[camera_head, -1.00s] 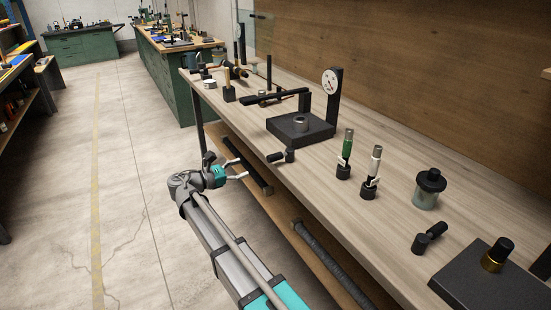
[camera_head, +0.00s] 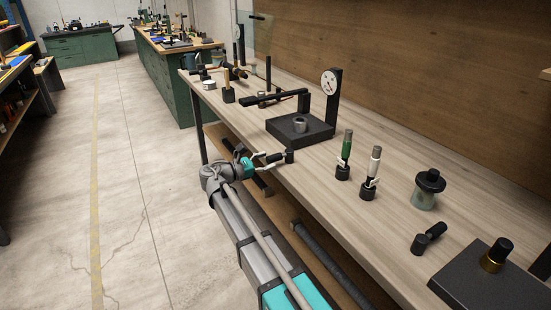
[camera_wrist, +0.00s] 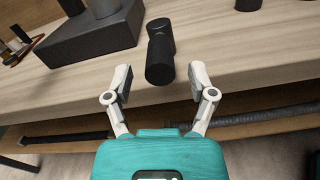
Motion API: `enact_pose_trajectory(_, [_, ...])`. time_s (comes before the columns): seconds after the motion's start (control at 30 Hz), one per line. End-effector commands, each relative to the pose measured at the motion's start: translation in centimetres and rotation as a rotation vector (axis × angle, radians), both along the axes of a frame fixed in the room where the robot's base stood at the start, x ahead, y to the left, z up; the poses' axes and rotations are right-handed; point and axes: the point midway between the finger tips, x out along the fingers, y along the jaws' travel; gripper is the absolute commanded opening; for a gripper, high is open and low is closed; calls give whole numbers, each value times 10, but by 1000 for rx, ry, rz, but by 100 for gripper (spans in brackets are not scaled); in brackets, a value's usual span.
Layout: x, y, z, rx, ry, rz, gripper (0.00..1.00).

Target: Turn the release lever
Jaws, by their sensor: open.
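My gripper (camera_head: 268,160) is open at the front edge of the bench, with nothing gripped. In the wrist view its two fingers (camera_wrist: 161,82) stand on either side of the near end of a black angled piece with a cylindrical arm (camera_wrist: 160,58), with gaps visible. In the head view that black piece (camera_head: 288,156) lies at the bench edge beside the fingertips. I cannot tell for certain which part is the release lever.
A black gauge stand with a dial (camera_head: 330,82) and heavy base (camera_head: 300,136) stands just behind the black piece. A capped jar (camera_head: 427,190), a second black angled piece (camera_head: 428,238) and a black plate (camera_head: 480,285) are to the right. The bench front (camera_head: 340,215) is bare.

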Motion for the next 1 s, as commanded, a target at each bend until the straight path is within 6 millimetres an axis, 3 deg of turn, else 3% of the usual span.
enact_pose_trajectory(0.3, [19,-28,0,0,0,-1,72])
enact_pose_trajectory(0.73, [22,-33,0,0,0,2,72])
enact_pose_trajectory(0.77, [22,-33,0,0,0,2,70])
enact_pose_trajectory(1.0, [22,-32,0,0,0,2,26])
